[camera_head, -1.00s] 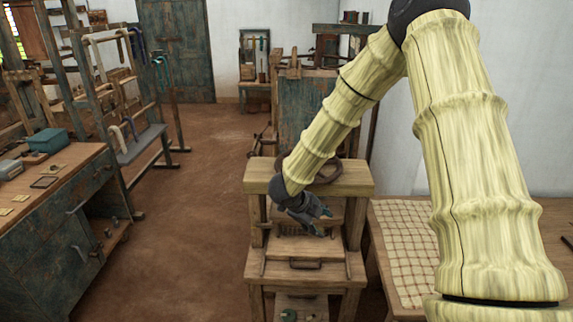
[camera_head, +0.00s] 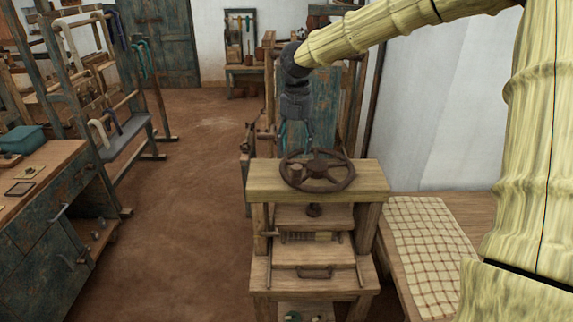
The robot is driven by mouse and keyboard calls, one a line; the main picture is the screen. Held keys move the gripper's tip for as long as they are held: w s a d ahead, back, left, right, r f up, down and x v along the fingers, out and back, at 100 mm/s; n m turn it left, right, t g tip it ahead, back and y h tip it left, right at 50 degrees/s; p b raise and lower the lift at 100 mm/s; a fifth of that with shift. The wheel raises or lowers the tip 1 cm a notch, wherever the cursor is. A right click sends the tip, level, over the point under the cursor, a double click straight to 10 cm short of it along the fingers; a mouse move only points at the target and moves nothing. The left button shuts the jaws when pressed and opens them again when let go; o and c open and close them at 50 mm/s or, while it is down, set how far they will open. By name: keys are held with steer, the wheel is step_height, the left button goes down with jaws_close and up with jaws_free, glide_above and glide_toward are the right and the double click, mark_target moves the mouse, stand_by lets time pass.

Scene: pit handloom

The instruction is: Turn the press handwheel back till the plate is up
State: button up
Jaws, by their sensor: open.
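The press (camera_head: 258,184) is a wooden frame in the middle of the view. Its brown handwheel (camera_head: 345,183) lies flat above the top beam, with spokes and an upright knob on its left side. A screw (camera_head: 314,209) shows below the beam, above a wooden plate (camera_head: 335,218). A comb-like piece (camera_head: 308,237) sits under the plate; a gap between them is hard to judge. My gripper (camera_head: 295,142) points down, open and empty, at the wheel's far left rim. Whether its fingertips touch the rim cannot be told.
A bench with a checked cloth (camera_head: 425,250) stands right of the press. A blue-green cabinet (camera_head: 40,215) with a wooden top is at left, near a tall wooden rack (camera_head: 75,100). The brown floor (camera_head: 185,210) between cabinet and press is clear.

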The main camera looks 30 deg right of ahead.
mark_target(298, 168)
steer(key=shift+s+f+p, duration=0.3)
steer(key=shift+f, duration=0.05)
steer(key=shift+s+f+p, duration=0.5)
steer(key=shift+s+f, duration=0.2)
steer(key=shift+f, duration=0.15)
steer(key=f, duration=0.2)
steer(key=w+f+p, duration=0.1)
steer(key=f, duration=0.2)
steer(key=shift+w+a+f, duration=0.1)
steer(key=shift+w+f, duration=0.25)
steer(key=shift+f, duration=0.05)
steer(key=shift+s+f+p, duration=0.45)
steer(key=shift+s, duration=0.05)
steer(key=shift+w+f, duration=0.35)
steer(key=shift+f, duration=0.2)
steer(key=shift+s+r, duration=0.1)
steer(key=shift+s, duration=0.15)
steer(key=shift+c, duration=1.2)
jaws_close()
